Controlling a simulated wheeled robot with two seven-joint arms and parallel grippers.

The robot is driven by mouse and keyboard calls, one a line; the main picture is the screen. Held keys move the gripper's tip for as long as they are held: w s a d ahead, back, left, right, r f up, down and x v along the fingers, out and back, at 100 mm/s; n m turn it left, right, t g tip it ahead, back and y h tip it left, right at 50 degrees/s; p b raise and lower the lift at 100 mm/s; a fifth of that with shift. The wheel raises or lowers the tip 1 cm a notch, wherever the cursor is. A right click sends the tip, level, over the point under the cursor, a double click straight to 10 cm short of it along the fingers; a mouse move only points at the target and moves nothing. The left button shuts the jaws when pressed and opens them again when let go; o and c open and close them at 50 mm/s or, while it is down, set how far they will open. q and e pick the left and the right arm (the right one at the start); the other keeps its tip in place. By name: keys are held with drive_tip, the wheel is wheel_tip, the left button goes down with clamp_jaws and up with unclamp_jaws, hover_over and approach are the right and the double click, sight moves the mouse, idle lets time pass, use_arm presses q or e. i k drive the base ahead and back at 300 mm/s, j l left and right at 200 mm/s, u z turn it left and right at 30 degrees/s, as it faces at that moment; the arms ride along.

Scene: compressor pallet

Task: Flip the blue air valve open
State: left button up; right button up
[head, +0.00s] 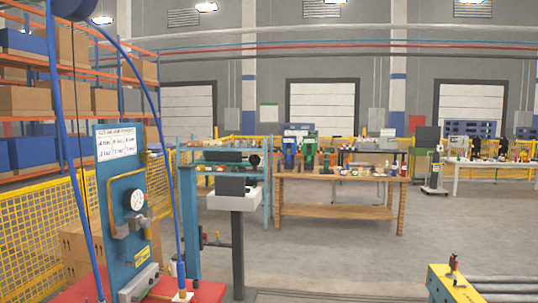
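A tall blue panel (115,175) stands at the left on a red base (205,292). It carries a white label sheet (116,142), a round white gauge (137,200), and a yellow pipe (112,190). Below the gauge is a grey metal fitting (122,229) with a yellow part (147,233) at its right side. I cannot clearly make out a blue valve handle or its position against the blue panel. Neither of my grippers is in view.
Blue hoses (170,180) run down beside the panel. A grey post (238,255) carries a white box to its right. A wooden workbench (335,212) stands behind. A yellow-ended roller conveyor (450,290) is at the lower right. The middle floor is clear.

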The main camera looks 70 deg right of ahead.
sight(150, 156)
drive_tip(key=l+z, duration=0.1)
drive_tip(key=z, duration=1.6)
drive_tip(key=i+l+u, duration=0.1)
drive_tip(key=i+l, duration=0.7)
drive_tip(key=i, duration=0.15)
drive_tip(key=i+l+u, duration=0.15)
drive_tip(key=i+l, duration=0.7)
drive_tip(key=i+l+u, duration=0.1)
drive_tip(key=i+l, duration=0.75)
drive_tip(key=l, duration=0.2)
